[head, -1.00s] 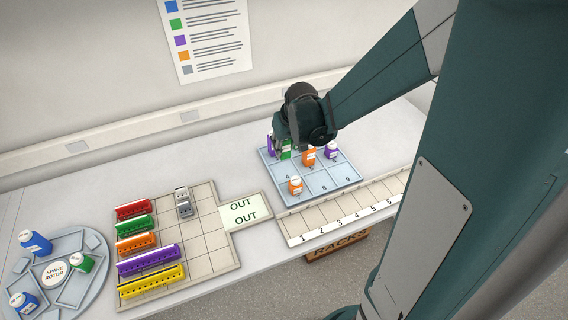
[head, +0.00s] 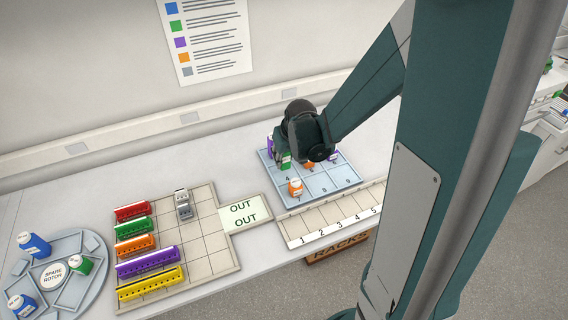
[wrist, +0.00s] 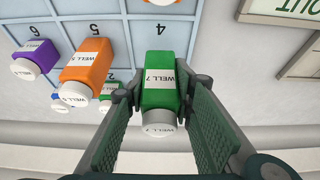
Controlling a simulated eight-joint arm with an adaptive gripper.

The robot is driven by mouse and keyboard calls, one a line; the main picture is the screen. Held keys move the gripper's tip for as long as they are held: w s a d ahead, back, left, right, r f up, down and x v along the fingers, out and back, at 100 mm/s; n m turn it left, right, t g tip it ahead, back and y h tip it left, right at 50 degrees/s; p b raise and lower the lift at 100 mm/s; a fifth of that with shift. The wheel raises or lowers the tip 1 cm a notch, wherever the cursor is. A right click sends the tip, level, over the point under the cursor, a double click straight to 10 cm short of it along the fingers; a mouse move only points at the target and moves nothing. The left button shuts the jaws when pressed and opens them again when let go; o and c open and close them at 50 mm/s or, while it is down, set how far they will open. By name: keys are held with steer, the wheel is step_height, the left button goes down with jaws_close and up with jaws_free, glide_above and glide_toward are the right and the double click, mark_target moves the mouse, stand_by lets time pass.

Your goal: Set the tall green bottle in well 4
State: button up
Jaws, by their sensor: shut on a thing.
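The tall green bottle (wrist: 158,85), with a white cap and a label reading WELL 7, is between the fingers of my gripper (wrist: 160,112). My gripper is shut on it. In the head view the green bottle (head: 283,161) shows below my dark wrist, at the left side of the blue numbered tray (head: 318,199). In the wrist view the printed 4 of well 4 (wrist: 160,28) lies just beyond the bottle. The bottle covers part of that cell. I cannot tell whether its base touches the tray.
In the wrist view an orange bottle (wrist: 86,68) stands by number 5 and a purple one (wrist: 37,60) by number 6. Another orange bottle (head: 295,187) stands at the tray's front left. Coloured racks (head: 148,262) and the OUT sign (head: 243,213) lie left.

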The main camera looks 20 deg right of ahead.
mark_target(284, 162)
steer(key=shift+f, duration=1.65)
steer(key=shift+f+b, duration=0.2)
steer(key=shift+b, duration=0.15)
steer(key=o, duration=0.9)
steer(key=shift+r+p, duration=0.3)
steer(key=p+v, duration=0.1)
steer(key=v, duration=1)
steer(key=shift+s+r, duration=0.25)
steer(key=shift+r, duration=0.1)
steer(key=shift+s+r, duration=0.1)
